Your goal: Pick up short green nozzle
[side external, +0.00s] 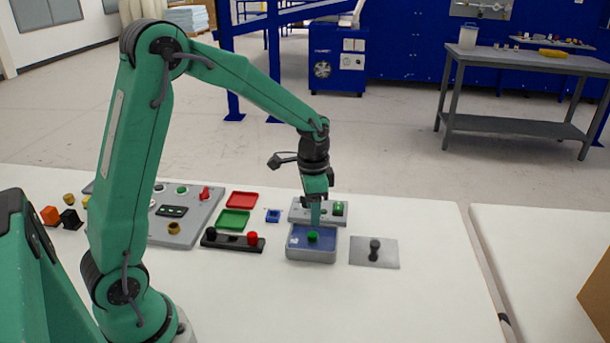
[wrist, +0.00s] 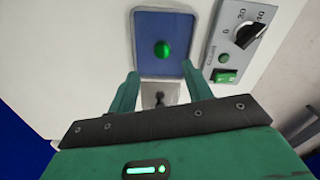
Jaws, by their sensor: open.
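The short green nozzle (side external: 313,237) stands on the blue pad of a grey box (side external: 311,256). In the wrist view the nozzle (wrist: 162,50) shows as a round green top near the middle of the blue pad (wrist: 148,22). My gripper (side external: 316,221) hangs just above the pad, pointing down, with its finger close to the nozzle in the side view. In the wrist view my gripper (wrist: 160,72) has its two fingers wide apart and nothing between them, with the nozzle ahead of the tips. The exact height of the tips above the nozzle is hard to tell.
A control panel with a dial (wrist: 250,33) and green switch (wrist: 226,76) adjoins the box. A grey plate with a dark post (side external: 374,250) stands right. A black rack (side external: 231,242) with black and red nozzles, red tray (side external: 242,200) and green tray (side external: 233,220) lie left.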

